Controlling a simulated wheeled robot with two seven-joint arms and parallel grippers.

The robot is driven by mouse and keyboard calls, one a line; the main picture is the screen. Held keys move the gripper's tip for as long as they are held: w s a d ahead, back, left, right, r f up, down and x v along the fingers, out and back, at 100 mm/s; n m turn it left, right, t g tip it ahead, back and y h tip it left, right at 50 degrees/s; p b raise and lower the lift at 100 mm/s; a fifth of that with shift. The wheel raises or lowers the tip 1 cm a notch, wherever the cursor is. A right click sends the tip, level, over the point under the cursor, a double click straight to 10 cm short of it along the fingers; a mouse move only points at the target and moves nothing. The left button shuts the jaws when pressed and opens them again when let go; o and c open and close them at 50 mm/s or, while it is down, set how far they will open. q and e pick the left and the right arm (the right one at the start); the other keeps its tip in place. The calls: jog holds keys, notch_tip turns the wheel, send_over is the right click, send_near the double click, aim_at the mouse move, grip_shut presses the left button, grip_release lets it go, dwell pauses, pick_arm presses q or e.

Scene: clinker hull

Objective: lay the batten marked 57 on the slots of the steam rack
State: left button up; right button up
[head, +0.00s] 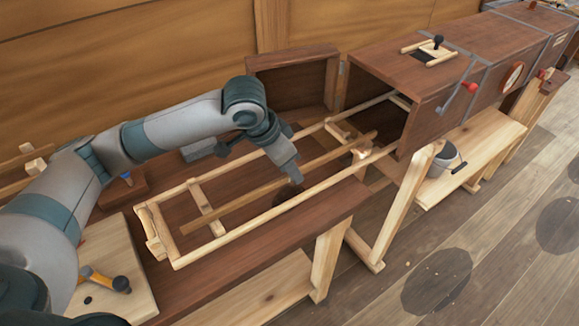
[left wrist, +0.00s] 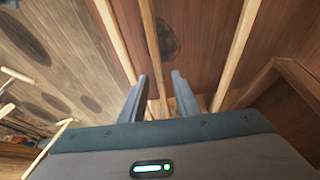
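The steam rack (head: 245,228) is a pale wooden frame with crosspieces, lying on the brown bench with its far end at the box mouth. A darker brown batten (head: 245,199) lies lengthwise between its side rails, over the crosspieces; no number is readable, and I cannot tell how it sits in the slots. My left gripper (head: 291,178) is low over the middle of the batten. In the left wrist view, the left gripper's fingers (left wrist: 159,76) are apart, and the batten (left wrist: 151,35) runs between them with gaps on both sides. My right gripper is not in view.
The dark wooden steam box (head: 405,75) stands open at the rack's far end, its door (head: 293,80) swung back. A pale board with an orange-handled tool (head: 105,280) is at lower left.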

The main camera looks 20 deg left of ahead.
pick_arm(q)
jog(key=shift+r, duration=0.2)
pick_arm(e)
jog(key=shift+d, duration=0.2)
